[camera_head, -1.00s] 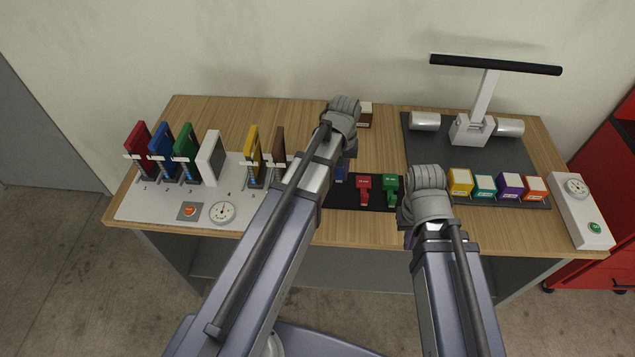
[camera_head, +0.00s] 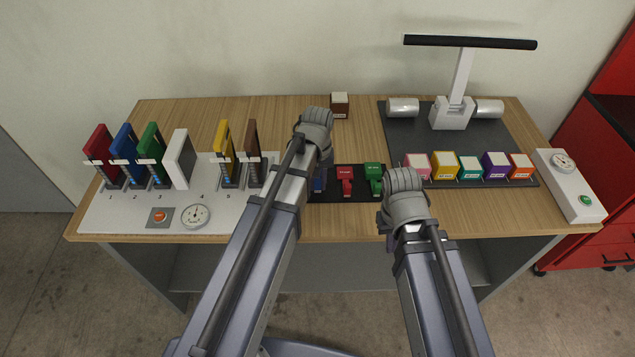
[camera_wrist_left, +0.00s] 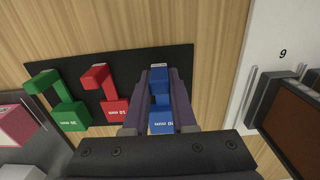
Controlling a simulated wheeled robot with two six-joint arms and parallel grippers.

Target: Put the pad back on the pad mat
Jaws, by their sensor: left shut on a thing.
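The black pad mat (camera_head: 350,171) lies on the wooden table. It bears a red pad (camera_head: 345,180) and a green pad (camera_head: 374,178); both also show in the left wrist view. My left gripper (camera_wrist_left: 161,88) is shut on the blue pad (camera_wrist_left: 160,124), which shows between its fingers over the right end of the mat in that view. In the head view the blue pad (camera_head: 319,183) is partly hidden by my left wrist. I cannot tell whether its underside touches the mat. My right gripper (camera_head: 388,235) is beside the mat's front right; its fingers are mostly hidden.
A white board (camera_head: 120,213) with coloured plates in slots and a dial stands at left. At right are a dark mat (camera_head: 500,140) with a T-handled press (camera_head: 455,100) and several coloured boxes, and a white control box (camera_head: 570,190).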

